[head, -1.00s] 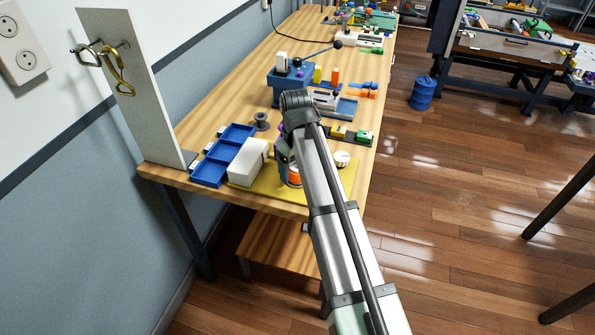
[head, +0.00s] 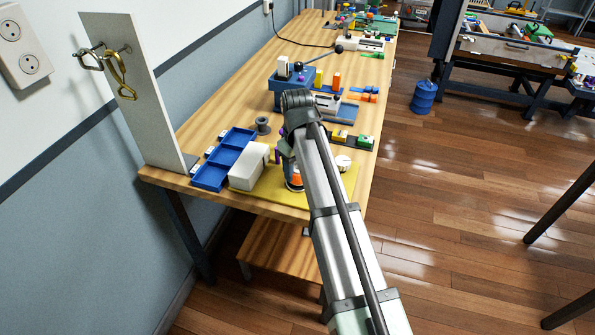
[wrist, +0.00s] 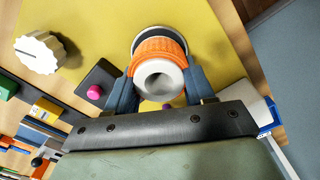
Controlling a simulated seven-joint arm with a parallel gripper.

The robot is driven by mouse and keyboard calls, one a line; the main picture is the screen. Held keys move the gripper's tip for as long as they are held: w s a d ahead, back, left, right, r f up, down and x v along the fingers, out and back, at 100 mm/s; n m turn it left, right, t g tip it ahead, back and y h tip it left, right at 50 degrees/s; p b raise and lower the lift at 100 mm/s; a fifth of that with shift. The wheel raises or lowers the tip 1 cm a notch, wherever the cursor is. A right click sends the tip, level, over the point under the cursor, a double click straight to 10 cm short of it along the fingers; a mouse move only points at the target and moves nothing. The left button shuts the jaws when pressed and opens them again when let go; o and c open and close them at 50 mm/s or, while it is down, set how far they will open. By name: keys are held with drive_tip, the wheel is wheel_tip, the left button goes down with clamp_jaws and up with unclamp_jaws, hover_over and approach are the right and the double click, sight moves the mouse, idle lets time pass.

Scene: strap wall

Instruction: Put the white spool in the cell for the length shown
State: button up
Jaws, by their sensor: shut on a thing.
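A spool with a white hub and an orange winding (wrist: 158,78) sits between the two fingers of my gripper (wrist: 163,88) in the wrist view. The gripper is shut on it. A dark round base shows behind the spool, over the yellow board (wrist: 205,30). In the head view the orange winding (head: 296,179) shows low beside my arm, which hides most of the gripper. The blue tray (head: 209,185) with a row of cells stands at the left edge of the table. Small white labels lie along its left side; their markings are too small to read.
A white box (head: 246,170) stands between the tray and the spool. A grey spool (head: 262,125) stands behind the tray. A white knob (wrist: 38,52) and a pink button (wrist: 94,92) are near the gripper. A tall white panel (head: 135,90) rises at the left.

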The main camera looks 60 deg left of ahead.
wheel_tip(320, 180, up, 8)
drive_tip(key=shift+f, duration=0.1)
drive_tip(key=shift+n, duration=0.7)
drive_tip(key=s+a, duration=0.2)
drive_tip(key=a, duration=0.1)
drive_tip(key=s+a, duration=0.3)
drive_tip(key=a, duration=0.1)
drive_tip(key=s+a, duration=0.2)
drive_tip(key=a, duration=0.1)
drive_tip(key=shift+s+a+f, duration=0.35)
drive_tip(key=shift+s+a, duration=0.05)
drive_tip(key=s+a, duration=0.2)
drive_tip(key=a, duration=0.5)
drive_tip(key=n, duration=0.4)
hover_over(238, 141)
drive_tip(key=shift+f, duration=4.95)
drive_tip(key=shift+f, duration=0.15)
